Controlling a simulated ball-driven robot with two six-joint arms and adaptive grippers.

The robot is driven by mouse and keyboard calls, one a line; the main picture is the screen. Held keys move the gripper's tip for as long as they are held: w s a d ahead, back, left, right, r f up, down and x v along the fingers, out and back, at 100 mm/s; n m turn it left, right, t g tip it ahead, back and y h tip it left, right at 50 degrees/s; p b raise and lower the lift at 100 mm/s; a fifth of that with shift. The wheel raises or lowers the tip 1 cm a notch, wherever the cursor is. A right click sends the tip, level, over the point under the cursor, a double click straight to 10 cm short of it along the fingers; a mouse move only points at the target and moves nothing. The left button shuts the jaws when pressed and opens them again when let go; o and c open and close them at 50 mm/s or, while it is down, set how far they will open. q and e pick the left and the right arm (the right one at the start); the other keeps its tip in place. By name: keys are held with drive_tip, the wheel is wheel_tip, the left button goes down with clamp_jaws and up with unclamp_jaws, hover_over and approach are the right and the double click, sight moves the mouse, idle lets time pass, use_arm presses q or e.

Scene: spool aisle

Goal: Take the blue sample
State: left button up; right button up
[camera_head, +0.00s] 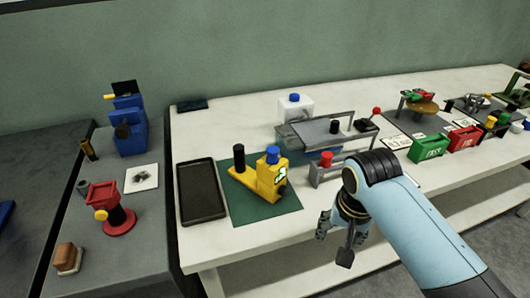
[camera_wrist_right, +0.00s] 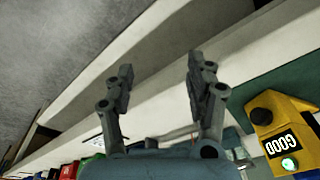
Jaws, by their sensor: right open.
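No object is clearly marked as the blue sample. Blue items in the head view are a round blue top (camera_head: 272,152) on a yellow device (camera_head: 262,182), a blue cap (camera_head: 294,97) on a white box (camera_head: 295,108), and a blue machine (camera_head: 127,130) on the left bench. My right gripper (camera_head: 335,242) is open and empty, in front of the white table's near edge, right of the yellow device. In the right wrist view its fingers (camera_wrist_right: 160,70) are apart with nothing between them, and the yellow device (camera_wrist_right: 285,135) is at right. My left gripper is not in view.
The yellow device stands on a green mat (camera_head: 285,207) beside a black tray (camera_head: 203,190). A grey stand with a red knob (camera_head: 326,158) is close behind my right arm. Green (camera_head: 427,147) and red (camera_head: 463,138) bins stand further right. A red stand (camera_head: 113,212) is on the left bench.

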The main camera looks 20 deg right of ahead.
drive_tip(key=w+a+r+m+p, duration=0.25)
drive_tip(key=w+r+m, duration=0.4)
drive_tip(key=r, duration=0.65)
wheel_tip(320, 180, up, 9)
drive_tip(key=m+g, duration=0.2)
drive_tip(key=m, duration=0.2)
hover_over(273, 149)
drive_tip(key=shift+y, duration=0.4)
wheel_tip(273, 149, down, 5)
drive_tip(key=shift+w+r, duration=0.1)
drive_tip(key=shift+f+p, duration=0.4)
drive_tip(key=shift+f, duration=2.4)
clamp_jaws()
